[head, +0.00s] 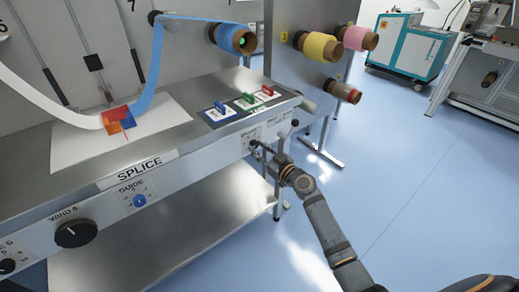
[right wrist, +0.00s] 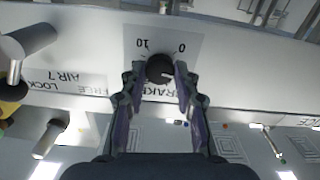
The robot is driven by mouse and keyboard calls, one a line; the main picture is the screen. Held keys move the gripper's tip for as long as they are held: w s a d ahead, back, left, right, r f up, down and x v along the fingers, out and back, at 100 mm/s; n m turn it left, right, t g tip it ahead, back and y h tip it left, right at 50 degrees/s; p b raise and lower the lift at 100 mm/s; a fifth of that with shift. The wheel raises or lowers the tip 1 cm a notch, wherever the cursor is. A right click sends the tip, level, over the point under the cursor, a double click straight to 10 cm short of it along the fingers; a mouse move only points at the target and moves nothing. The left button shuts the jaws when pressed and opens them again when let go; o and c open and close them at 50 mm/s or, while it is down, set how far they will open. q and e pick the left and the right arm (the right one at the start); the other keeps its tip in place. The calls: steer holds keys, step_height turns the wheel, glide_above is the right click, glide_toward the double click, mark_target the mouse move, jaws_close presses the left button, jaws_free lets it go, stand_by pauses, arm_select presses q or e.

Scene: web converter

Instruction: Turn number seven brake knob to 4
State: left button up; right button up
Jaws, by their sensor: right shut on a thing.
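A small pale mark shows on the knob's right side; the exact setting is hard to read. My right gripper (right wrist: 158,82) has its two fingers on either side of the knob and is shut on it. In the head view my right gripper (head: 259,149) reaches the front panel (head: 190,181) at its right end and covers most of the knob. My left gripper is not in view.
An AIR 7 label and a grey cylindrical handle (right wrist: 50,138) are left of the knob in the wrist view. In the head view, a large black WIND 8 knob (head: 76,233) and a blue GUIDE knob (head: 139,200) are farther left. Open blue floor (head: 410,200) lies right.

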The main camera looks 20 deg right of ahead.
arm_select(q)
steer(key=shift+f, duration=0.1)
arm_select(e)
jaws_close()
steer(key=shift+m+b, duration=0.35)
steer(key=shift+m, duration=0.35)
steer(key=m, duration=0.2)
steer(key=shift+m+b, duration=0.3)
steer(key=m, duration=0.2)
steer(key=shift+m, duration=0.3)
steer(key=m, duration=0.3)
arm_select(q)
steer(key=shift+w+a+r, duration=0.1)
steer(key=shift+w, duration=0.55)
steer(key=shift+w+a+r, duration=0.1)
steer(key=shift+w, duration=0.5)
arm_select(e)
steer(key=shift+m, duration=0.4)
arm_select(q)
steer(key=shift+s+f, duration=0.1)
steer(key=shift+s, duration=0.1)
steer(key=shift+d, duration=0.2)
